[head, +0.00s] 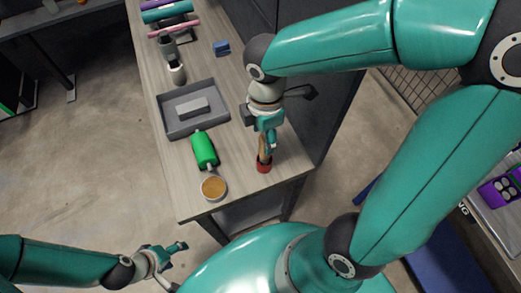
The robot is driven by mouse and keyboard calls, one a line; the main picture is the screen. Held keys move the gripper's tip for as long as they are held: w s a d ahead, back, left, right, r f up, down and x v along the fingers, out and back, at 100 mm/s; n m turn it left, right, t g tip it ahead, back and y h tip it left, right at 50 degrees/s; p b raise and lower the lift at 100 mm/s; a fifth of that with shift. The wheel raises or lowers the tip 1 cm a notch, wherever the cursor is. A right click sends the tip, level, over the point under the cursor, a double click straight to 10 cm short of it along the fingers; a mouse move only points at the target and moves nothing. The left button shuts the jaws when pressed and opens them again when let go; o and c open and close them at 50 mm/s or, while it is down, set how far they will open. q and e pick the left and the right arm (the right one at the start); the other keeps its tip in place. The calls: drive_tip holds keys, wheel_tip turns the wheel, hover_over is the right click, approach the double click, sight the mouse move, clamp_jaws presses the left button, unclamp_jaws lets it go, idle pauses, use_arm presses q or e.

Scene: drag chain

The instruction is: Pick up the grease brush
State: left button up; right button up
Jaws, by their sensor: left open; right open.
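The grease brush (262,147) shows as a tan handle standing upright in a small red holder (263,166) near the workbench's front right corner. My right gripper (268,143) is over the brush from above, with its fingers open beside the handle. The gripper hides part of the brush, and I cannot tell whether a finger touches it. My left gripper (178,250) is open and empty, low at the bottom left, off the bench and away from the brush.
Further back are a blue block (221,48) and several tools. A dark cabinet stands along the right side.

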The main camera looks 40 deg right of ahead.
wheel_tip(320, 180, down, 3)
drive_tip(key=shift+f, duration=0.15)
clamp_jaws()
idle(0.4)
